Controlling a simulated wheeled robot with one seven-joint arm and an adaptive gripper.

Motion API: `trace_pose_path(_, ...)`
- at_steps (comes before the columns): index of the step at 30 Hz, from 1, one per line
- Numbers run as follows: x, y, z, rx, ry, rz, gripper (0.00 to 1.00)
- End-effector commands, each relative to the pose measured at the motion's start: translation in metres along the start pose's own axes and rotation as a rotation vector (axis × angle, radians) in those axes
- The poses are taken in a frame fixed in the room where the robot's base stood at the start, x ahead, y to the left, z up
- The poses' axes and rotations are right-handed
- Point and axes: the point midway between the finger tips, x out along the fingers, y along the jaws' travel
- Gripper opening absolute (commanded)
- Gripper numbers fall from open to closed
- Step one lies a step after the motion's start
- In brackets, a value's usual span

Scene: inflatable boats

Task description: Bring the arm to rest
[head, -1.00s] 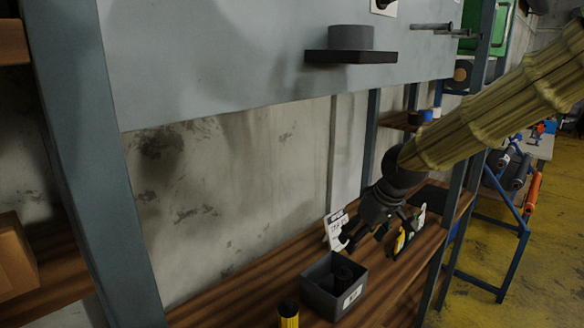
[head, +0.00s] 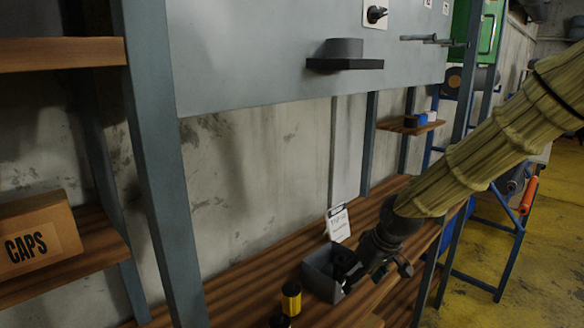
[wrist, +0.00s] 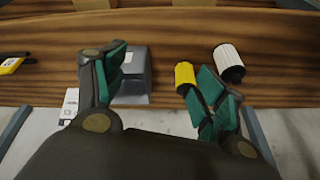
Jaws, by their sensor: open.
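My gripper (head: 384,272) is at the end of my yellow-sleeved arm, above the wooden shelf board (head: 245,295). In the head view it overlaps the right side of a dark grey bin (head: 322,284); whether they touch cannot be told. In the wrist view my gripper (wrist: 162,85) has its fingers spread, with nothing held between them. The bin (wrist: 138,85) shows beside the left finger, and a yellow cylinder (wrist: 184,72) is near the right finger.
A white cylinder (wrist: 228,60) lies beyond the right finger. A yellow-and-black cylinder (head: 291,300) stands left of the bin, and a white sign card (head: 338,222) behind it. A grey upright post (head: 160,170) and a grey panel (head: 270,60) bound the shelf.

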Motion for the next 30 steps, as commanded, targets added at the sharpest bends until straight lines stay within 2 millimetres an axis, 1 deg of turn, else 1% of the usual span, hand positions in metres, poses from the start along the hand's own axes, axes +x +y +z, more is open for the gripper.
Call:
trace_pose_path(1,0.013,-0.002,0.008,0.012,-0.009,-0.008,0.71)
trace_pose_path(2,0.020,-0.003,0.012,0.019,-0.013,-0.012,0.71)
trace_pose_path(5,0.050,-0.007,0.032,0.050,-0.030,-0.028,0.71)
trace_pose_path(8,0.085,-0.013,0.059,0.092,-0.051,-0.044,0.71)
trace_pose_path(9,0.099,-0.016,0.071,0.111,-0.059,-0.049,0.71)
trace_pose_path(11,0.118,-0.019,0.089,0.137,-0.072,-0.055,0.71)
trace_pose_path(12,0.131,-0.022,0.102,0.155,-0.081,-0.057,0.71)
trace_pose_path(14,0.148,-0.026,0.121,0.181,-0.093,-0.060,0.71)
trace_pose_path(18,0.186,-0.035,0.169,0.243,-0.124,-0.058,0.71)
trace_pose_path(23,0.221,-0.046,0.226,0.308,-0.160,-0.044,0.71)
trace_pose_path(24,0.228,-0.048,0.241,0.324,-0.170,-0.039,0.71)
trace_pose_path(26,0.239,-0.052,0.263,0.347,-0.183,-0.029,0.71)
trace_pose_path(27,0.245,-0.055,0.279,0.360,-0.193,-0.022,0.71)
trace_pose_path(29,0.253,-0.059,0.301,0.381,-0.207,-0.009,0.71)
trace_pose_path(30,0.258,-0.061,0.317,0.394,-0.217,0.000,0.71)
